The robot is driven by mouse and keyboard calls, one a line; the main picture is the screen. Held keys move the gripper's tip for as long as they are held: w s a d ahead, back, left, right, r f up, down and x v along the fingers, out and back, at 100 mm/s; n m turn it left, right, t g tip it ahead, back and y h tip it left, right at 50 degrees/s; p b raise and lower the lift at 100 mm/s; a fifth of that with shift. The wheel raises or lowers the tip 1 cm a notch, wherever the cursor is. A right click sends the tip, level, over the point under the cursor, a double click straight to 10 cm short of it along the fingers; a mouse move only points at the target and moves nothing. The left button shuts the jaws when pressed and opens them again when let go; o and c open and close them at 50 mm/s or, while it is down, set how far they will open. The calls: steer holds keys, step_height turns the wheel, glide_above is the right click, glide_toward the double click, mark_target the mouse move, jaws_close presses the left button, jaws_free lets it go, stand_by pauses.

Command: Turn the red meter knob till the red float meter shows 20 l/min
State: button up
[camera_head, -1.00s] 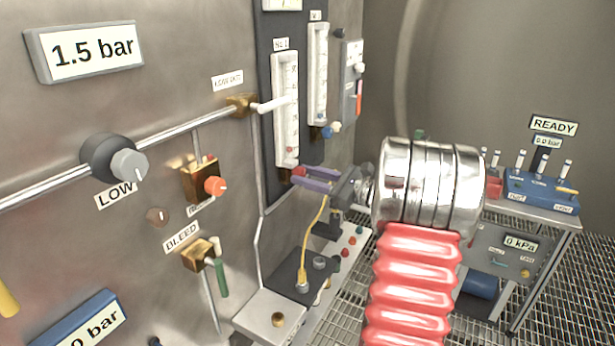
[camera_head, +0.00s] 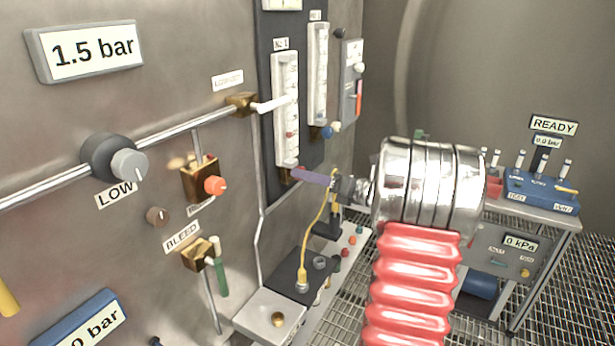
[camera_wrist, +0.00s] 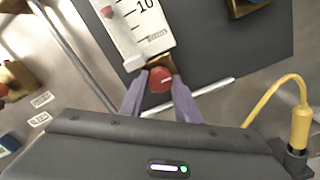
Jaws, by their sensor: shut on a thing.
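The red float meter (camera_head: 282,112) is a white upright tube with a scale on a dark panel in the head view. Its red float (camera_head: 290,134) sits in the lower half of the tube. In the wrist view the float (camera_wrist: 106,12) is about level with the 10 mark; higher marks are out of that view. The red meter knob (camera_wrist: 160,80) is at the foot of the meter. My gripper (camera_wrist: 161,84) is shut on it, one purple finger on each side. In the head view my gripper (camera_head: 297,174) hides the knob.
A second float meter (camera_head: 317,75) with a blue knob (camera_head: 327,132) stands right of the red one. A yellow cable (camera_head: 313,238) curves up close to my gripper from a dark box below. A white lever (camera_head: 272,105) juts from the pipe at left.

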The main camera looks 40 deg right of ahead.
steer(key=shift+d+m, duration=0.2)
steer(key=shift+m, duration=0.1)
steer(key=o, duration=1)
steer(key=shift+a, duration=0.1)
steer(key=shift+o, duration=0.2)
